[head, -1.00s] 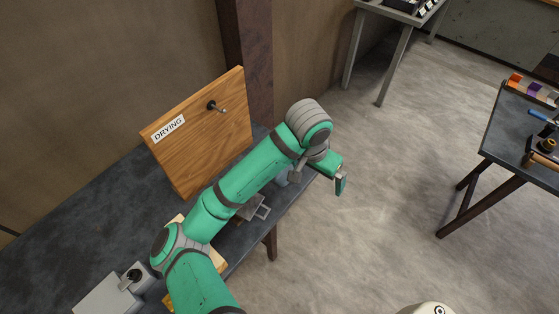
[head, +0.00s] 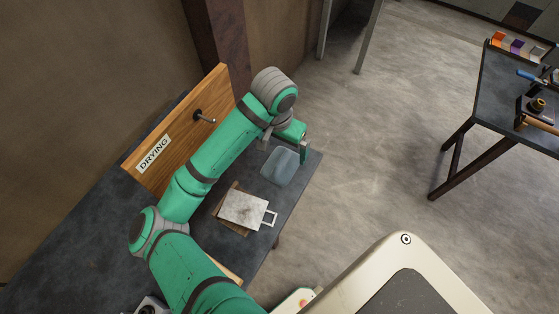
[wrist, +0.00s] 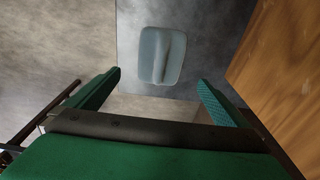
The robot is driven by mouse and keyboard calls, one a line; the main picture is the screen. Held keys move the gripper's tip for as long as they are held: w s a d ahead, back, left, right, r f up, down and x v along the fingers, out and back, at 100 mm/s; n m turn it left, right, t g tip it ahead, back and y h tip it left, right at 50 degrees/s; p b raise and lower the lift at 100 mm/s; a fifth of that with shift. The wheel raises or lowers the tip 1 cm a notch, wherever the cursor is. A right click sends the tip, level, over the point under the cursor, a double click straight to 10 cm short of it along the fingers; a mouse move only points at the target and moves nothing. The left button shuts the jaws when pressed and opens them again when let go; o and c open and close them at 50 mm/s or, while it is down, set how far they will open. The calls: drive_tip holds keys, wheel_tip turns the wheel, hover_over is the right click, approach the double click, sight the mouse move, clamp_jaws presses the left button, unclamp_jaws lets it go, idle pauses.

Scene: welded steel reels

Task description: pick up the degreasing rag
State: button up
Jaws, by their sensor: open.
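The degreasing rag appears to be the blue-grey, rounded cloth with a raised fold along its middle (head: 281,167), lying flat near the far end of the dark workbench (head: 297,192). In the wrist view the rag (wrist: 152,56) is ahead of my gripper (wrist: 160,80), roughly centred between the two green fingers. My gripper (head: 303,142) is open and empty, near the rag's far right side in the head view. The exact height of the fingers above the rag is hard to tell.
A wooden board marked DRYING (head: 165,140) with a peg (head: 203,116) stands along the bench's wall side; its wood shows close at right in the wrist view (wrist: 280,70). A pale square plate with a handle (head: 243,209) lies nearer. Another table (head: 505,100) with tools stands right.

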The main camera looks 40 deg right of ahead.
sight(281, 159)
wheel_tip(281, 159, down, 3)
drive_tip(key=shift+w+d+r, duration=0.1)
drive_tip(key=shift+d, duration=0.05)
drive_tip(key=shift+f, duration=2.7)
drive_tip(key=c, duration=1.2)
